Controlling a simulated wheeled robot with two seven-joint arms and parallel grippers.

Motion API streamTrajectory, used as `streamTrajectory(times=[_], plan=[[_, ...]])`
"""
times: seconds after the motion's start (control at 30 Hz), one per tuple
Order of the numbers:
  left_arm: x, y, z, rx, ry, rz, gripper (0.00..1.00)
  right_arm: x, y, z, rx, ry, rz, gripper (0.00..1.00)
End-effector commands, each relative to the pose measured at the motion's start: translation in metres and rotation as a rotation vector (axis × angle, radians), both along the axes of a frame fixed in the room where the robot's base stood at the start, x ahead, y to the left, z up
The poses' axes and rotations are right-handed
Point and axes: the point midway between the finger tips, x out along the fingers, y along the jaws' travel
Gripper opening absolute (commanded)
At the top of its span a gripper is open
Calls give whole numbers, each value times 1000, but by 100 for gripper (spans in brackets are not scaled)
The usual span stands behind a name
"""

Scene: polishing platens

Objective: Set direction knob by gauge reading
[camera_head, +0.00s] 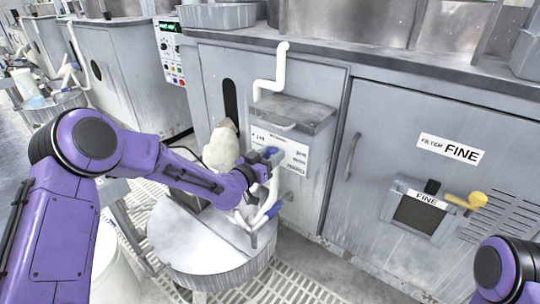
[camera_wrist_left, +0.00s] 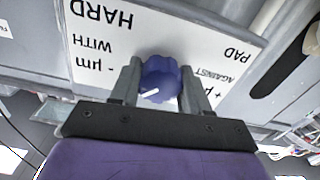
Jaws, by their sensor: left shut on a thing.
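The blue direction knob (camera_wrist_left: 158,72) sits on a white label plate (camera_wrist_left: 95,35), which appears upside down in the left wrist view. The plate reads "HARD", "PAD", "WITH", "AGAINST", "- µm" and "+ µm". A white mark on the knob points to the lower left in that view, towards the "WITH" side. My left gripper (camera_wrist_left: 157,88) is shut on the knob, one finger at each side. In the head view the knob (camera_head: 271,153) is partly hidden by my left gripper (camera_head: 260,163). No gauge reading can be made out. My right gripper is out of view.
A round grey platen (camera_head: 190,245) stands below my left arm. A grey cabinet carries a "FILTER FINE" label (camera_head: 450,150), a dark window (camera_head: 417,214) and a yellow handle (camera_head: 471,202). A white bent pipe (camera_head: 272,82) rises beside the knob's box. A button panel (camera_head: 171,55) is further back.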

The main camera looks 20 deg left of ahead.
Motion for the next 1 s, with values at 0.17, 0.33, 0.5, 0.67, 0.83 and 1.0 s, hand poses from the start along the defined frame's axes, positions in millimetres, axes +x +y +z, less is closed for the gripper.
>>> streamTrajectory(times=[0.17,0.33,0.5,0.67,0.83,1.0], plan=[[0,1,1,4,-3,3,16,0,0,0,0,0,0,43],[1,1,1,4,-3,3,16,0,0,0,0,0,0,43],[0,1,1,3,-2,2,71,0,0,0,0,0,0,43],[0,0,0,3,-2,0,71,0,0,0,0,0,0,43],[-9,3,1,4,0,0,71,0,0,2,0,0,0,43],[-46,17,3,1,1,0,71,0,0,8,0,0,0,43]])
